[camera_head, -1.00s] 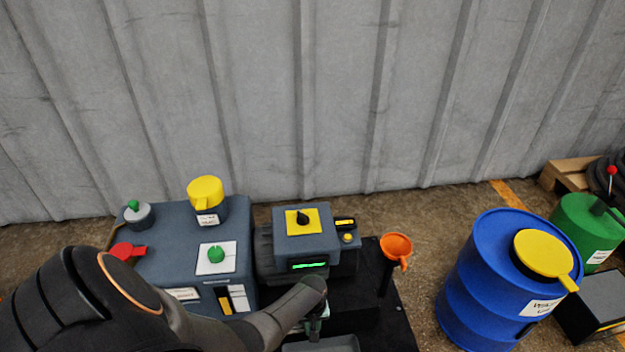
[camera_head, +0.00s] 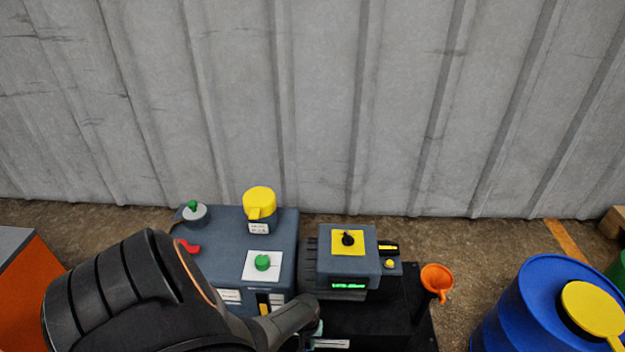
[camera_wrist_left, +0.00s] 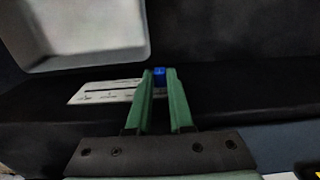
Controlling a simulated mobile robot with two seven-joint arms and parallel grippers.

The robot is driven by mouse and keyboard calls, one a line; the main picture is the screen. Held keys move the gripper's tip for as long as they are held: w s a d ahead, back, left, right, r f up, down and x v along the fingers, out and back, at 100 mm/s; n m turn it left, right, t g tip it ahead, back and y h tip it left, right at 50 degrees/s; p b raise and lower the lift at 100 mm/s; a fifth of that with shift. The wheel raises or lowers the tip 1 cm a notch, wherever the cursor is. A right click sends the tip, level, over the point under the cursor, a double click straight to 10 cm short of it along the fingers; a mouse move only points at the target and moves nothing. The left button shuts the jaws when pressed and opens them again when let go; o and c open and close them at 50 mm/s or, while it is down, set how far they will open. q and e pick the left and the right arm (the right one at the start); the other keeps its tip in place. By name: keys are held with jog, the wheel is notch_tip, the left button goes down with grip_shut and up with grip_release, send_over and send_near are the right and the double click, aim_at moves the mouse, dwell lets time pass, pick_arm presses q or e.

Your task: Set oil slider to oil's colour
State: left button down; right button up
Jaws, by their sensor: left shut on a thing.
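In the left wrist view a small blue slider knob (camera_wrist_left: 159,74) sits between the fingertips of my left gripper (camera_wrist_left: 160,80), which is shut on it. A white plate (camera_wrist_left: 100,92) with a dark slot lies beside the fingers, its right part hidden behind them. In the head view the plate (camera_head: 332,344) shows at the bottom edge. My left gripper (camera_head: 318,330) is mostly hidden there by my own arm. Left of it, a dark window with a yellow strip (camera_head: 264,308) shows on the blue-grey machine (camera_head: 225,265). My right gripper is not in view.
The machine carries a yellow cap (camera_head: 259,203), a green knob (camera_head: 263,262) and a red lever (camera_head: 188,246). A control box (camera_head: 335,266) with a lit green display stands right of it. An orange funnel (camera_head: 437,279) and a blue drum (camera_head: 540,310) stand further right.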

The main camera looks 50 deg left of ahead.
aim_at(306, 346)
pick_arm(q)
jog(key=shift+s+a, duration=0.15)
jog(key=shift+s, duration=0.15)
jog(key=c, duration=1)
grip_release()
jog(key=shift+o, duration=1)
jog(key=shift+w, duration=0.1)
pick_arm(e)
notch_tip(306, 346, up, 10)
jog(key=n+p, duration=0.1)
jog(key=p, duration=0.8)
pick_arm(q)
notch_tip(306, 346, up, 12)
jog(key=p, duration=0.1)
jog(key=shift+r, duration=0.2)
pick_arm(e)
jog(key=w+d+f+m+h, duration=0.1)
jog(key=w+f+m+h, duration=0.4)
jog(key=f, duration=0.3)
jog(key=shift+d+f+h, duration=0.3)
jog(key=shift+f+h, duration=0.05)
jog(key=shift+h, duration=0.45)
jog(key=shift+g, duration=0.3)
